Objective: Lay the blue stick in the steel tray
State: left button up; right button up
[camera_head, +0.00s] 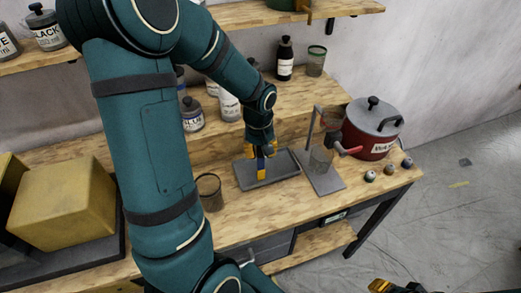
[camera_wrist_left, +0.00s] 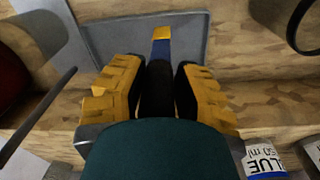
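The blue stick (camera_head: 261,166) has a yellow end and stands out below my left gripper (camera_head: 262,151), over the steel tray. In the left wrist view the stick (camera_wrist_left: 161,49) runs between the two fingers of my left gripper (camera_wrist_left: 159,78), with the dark pads close on both sides of it. The grip looks shut on the stick, whose near part is in shadow. The grey steel tray (camera_head: 284,163) lies flat on the workbench; its surface also shows in the left wrist view (camera_wrist_left: 112,38). I cannot tell whether the stick touches the tray. My right gripper (camera_head: 382,286) is only partly seen at the bottom edge.
A glass cup (camera_head: 209,191) stands left of the tray. A metal stand (camera_head: 325,180) with a glass is close on its right, beside a red pot (camera_head: 371,128) and several small balls.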

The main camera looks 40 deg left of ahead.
pick_arm(q)
jog(key=shift+o, duration=0.3)
jog(key=shift+r, duration=0.1)
jog(key=shift+r, duration=0.15)
jog(key=r, duration=0.4)
jog(key=r+p, duration=0.1)
jog(key=r, duration=0.7)
jog(key=shift+s+a+p, duration=0.1)
jog(key=shift+s+p, duration=0.15)
jog(key=shift+p, duration=0.1)
jog(key=shift+f, duration=0.1)
